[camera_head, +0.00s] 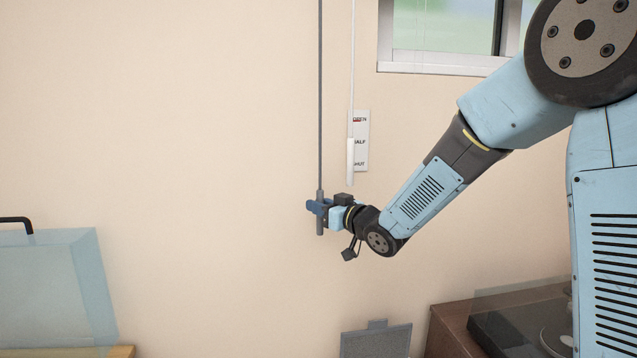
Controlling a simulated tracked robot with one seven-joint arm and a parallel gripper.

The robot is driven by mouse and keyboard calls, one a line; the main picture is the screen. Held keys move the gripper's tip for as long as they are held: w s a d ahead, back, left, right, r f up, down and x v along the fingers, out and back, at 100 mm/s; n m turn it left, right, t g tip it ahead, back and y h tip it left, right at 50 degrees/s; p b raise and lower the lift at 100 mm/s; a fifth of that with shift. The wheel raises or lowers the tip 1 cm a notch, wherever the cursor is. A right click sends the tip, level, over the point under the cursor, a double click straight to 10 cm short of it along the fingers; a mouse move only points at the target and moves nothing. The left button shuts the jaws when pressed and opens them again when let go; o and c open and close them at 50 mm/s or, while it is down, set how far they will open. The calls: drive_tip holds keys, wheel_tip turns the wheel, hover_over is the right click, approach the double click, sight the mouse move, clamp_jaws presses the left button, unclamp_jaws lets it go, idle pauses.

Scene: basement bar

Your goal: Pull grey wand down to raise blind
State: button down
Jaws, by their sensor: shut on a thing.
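The grey wand (320,100) hangs straight down from above the top edge of the picture, left of the window. My gripper (319,208) is shut around the wand near its lower end; a short piece of the wand shows below the jaws. A white cord with a white handle (350,152) hangs just right of the wand. Behind it a label plate (362,140) on the wall reads OPEN, HALF and SHUT, partly covered by the handle. The blind itself cannot be clearly made out; only the lower part of the window (445,65) shows.
A clear-sided box (45,290) with a black handle stands at lower left. A brown cabinet (450,330) with a turntable-like thing under a clear cover (525,315) is at lower right. A grey panel (376,342) stands at bottom centre.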

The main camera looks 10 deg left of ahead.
wheel_tip(320, 180, down, 15)
idle(0.3)
drive_tip(key=shift+d, duration=0.1)
drive_tip(key=c, duration=1.3)
unclamp_jaws()
drive_tip(key=shift+o, duration=1)
drive_tip(key=shift+r, duration=0.1)
